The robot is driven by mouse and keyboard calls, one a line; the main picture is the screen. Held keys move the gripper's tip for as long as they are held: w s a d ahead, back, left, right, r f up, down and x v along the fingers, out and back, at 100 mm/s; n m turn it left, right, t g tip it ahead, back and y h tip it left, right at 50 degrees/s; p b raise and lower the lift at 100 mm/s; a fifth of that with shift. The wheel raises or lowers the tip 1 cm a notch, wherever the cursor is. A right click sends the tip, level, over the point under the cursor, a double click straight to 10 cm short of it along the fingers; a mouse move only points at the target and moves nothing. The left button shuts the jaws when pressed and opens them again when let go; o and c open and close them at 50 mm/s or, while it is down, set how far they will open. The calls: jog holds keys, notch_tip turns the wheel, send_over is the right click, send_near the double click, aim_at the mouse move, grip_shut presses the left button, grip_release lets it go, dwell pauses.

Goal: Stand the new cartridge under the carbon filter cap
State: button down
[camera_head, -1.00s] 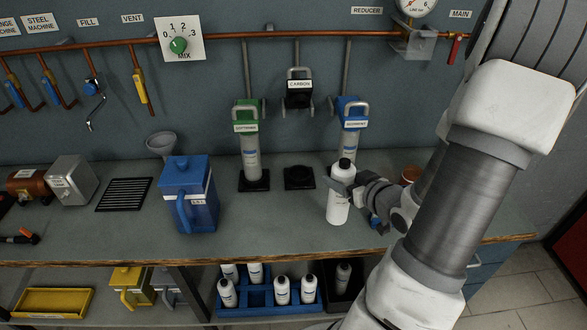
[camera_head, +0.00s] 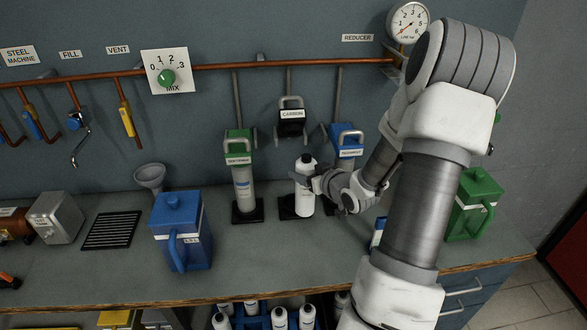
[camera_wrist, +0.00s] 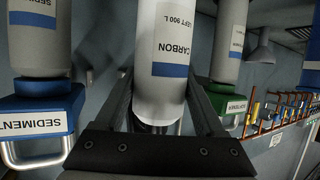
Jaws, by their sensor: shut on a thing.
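The new cartridge (camera_head: 304,203) is a white upright bottle with a black top. In the wrist view it reads CARBON (camera_wrist: 178,48) above a blue band. My gripper (camera_head: 311,184) is shut on its side, reaching in from the right. The carbon filter cap (camera_head: 291,122), black with a grey handle, hangs on the wall above, with a gap between it and the cartridge top. The cartridge is over or on the black base pad (camera_head: 286,208) below that cap; I cannot tell whether it touches. The pad is partly hidden by the cartridge.
The green softener cap and its filter (camera_head: 241,188) stand close on the left. The blue sediment cap (camera_head: 346,140) is close on the right, its filter mostly behind my arm. A blue jug (camera_head: 181,235) stands front left, a green jug (camera_head: 473,206) at right.

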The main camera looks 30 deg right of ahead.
jog(key=p+x, duration=0.1)
jog(key=x, duration=0.6)
jog(key=shift+w+f, duration=0.2)
jog(key=shift+f, duration=0.2)
jog(key=shift+f, duration=0.2)
grip_release()
jog(key=shift+r, duration=0.15)
jog(key=v, duration=1.2)
